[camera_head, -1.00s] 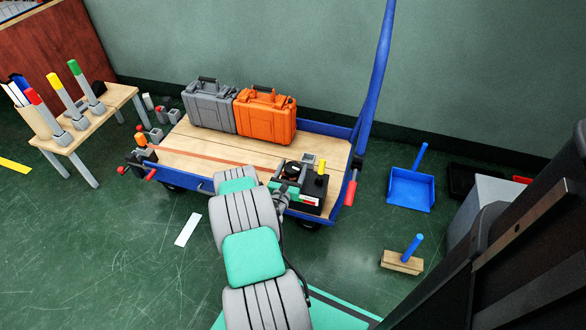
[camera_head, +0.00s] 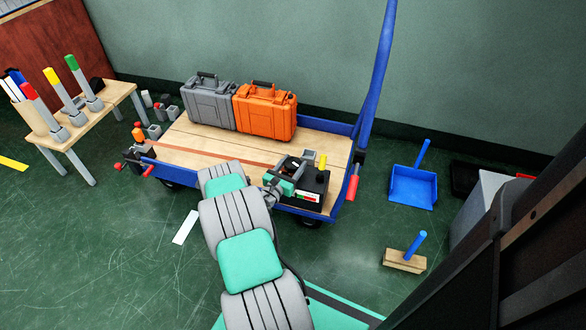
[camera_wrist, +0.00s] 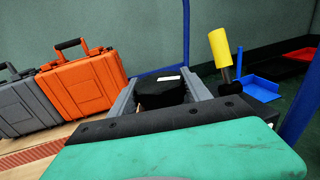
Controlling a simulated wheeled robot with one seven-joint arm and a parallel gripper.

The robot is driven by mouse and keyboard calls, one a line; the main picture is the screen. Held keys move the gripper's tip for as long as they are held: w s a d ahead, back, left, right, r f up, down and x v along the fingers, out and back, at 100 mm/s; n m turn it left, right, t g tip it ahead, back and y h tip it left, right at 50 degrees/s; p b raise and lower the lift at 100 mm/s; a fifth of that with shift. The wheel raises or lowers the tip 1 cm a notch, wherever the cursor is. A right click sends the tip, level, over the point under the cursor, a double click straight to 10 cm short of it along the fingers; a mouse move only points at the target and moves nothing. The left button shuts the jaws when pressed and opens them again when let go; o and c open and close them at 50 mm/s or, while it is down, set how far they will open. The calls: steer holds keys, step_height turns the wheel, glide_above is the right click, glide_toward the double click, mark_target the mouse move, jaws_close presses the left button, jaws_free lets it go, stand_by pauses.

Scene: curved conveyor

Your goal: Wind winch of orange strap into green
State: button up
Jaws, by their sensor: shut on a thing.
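The orange strap (camera_head: 205,154) lies flat across the wooden deck of the blue cart; a bit of it shows in the wrist view (camera_wrist: 30,155). At the cart's left edge are small mechanisms with red handles (camera_head: 119,166), one with an orange block (camera_head: 137,134) above it. At the right end sits a black box (camera_head: 318,187) with a small green, white and red label (camera_head: 307,196). My gripper (camera_head: 310,160) is above this box. In the wrist view its grey fingers (camera_wrist: 160,95) are shut on a black part (camera_wrist: 158,92); what it belongs to is unclear.
A yellow-topped handle (camera_head: 322,163) stands close right of my gripper. Grey (camera_head: 209,105) and orange (camera_head: 265,113) cases stand at the deck's back. A blue post (camera_head: 377,65) rises at the cart's right corner. A side table (camera_head: 90,113) holds red, yellow and green-topped sticks.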

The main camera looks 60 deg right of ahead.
mark_target(288, 170)
steer(key=shift+r+m+g, duration=0.1)
steer(key=shift+m+g, duration=0.3)
steer(key=shift+g, duration=0.2)
steer(key=o, duration=1.4)
steer(key=shift+c, duration=0.2)
steer(key=a, duration=0.2)
steer(key=a+p, duration=0.1)
steer(key=a, duration=0.1)
steer(key=w+a, duration=0.1)
steer(key=a, duration=0.1)
steer(key=shift+a+p, duration=0.25)
steer(key=shift+p, duration=0.15)
steer(key=shift+a, duration=0.65)
